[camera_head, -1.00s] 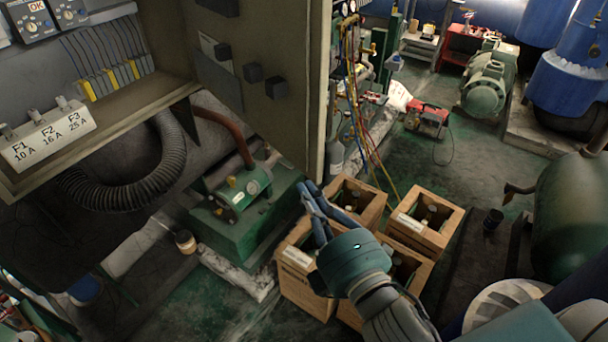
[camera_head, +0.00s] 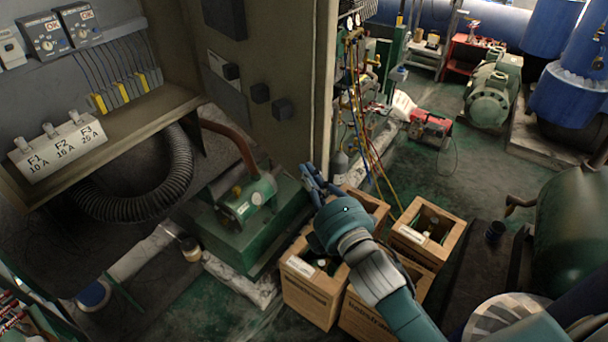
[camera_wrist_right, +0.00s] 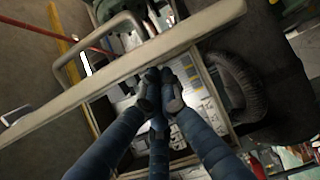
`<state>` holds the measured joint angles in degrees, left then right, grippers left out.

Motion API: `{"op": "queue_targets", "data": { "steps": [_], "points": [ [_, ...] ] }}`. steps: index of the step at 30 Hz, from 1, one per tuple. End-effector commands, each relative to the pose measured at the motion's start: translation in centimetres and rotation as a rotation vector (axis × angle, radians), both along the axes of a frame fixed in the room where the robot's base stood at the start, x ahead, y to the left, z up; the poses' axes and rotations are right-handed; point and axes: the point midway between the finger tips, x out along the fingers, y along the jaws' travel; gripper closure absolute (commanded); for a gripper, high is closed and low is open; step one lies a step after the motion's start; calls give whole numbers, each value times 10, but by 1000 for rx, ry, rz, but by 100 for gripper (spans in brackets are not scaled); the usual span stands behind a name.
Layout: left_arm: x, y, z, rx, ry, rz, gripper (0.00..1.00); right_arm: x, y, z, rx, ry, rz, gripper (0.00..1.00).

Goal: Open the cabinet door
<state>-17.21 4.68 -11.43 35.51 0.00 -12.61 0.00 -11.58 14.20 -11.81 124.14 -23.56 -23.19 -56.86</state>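The cabinet door (camera_head: 262,62) is a dull olive-grey panel with dark knobs. It stands swung away from the cabinet (camera_head: 170,112), whose interior with fuses and wiring is exposed. My right gripper (camera_head: 309,177) is at the lower free corner of the door in the head view. In the right wrist view, the fingertips (camera_wrist_right: 160,88) are drawn together just below a long pale door edge (camera_wrist_right: 125,72). A bent metal handle (camera_wrist_right: 98,42) shows beyond the fingers, which are apart from it. Nothing is visible between them. My left gripper is out of view.
Wooden crates with bottles (camera_head: 425,233) stand below my right arm. A green pump unit (camera_head: 245,215) sits under the cabinet. Coloured hoses (camera_head: 362,125) hang right of the door. Green floor (camera_head: 400,165) is open between the door and a red machine (camera_head: 430,128).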

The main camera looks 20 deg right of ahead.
Motion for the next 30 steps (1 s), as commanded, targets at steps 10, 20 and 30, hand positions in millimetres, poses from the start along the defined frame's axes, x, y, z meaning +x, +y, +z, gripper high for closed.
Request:
{"op": "queue_targets", "data": {
  "steps": [10,20,30],
  "points": [
    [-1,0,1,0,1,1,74,3,-7,-1,-4,1,0,100],
    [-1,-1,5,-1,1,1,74,37,-92,-3,-11,3,2,100],
    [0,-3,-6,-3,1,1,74,86,-178,-4,-7,1,4,100]
  ]
}}
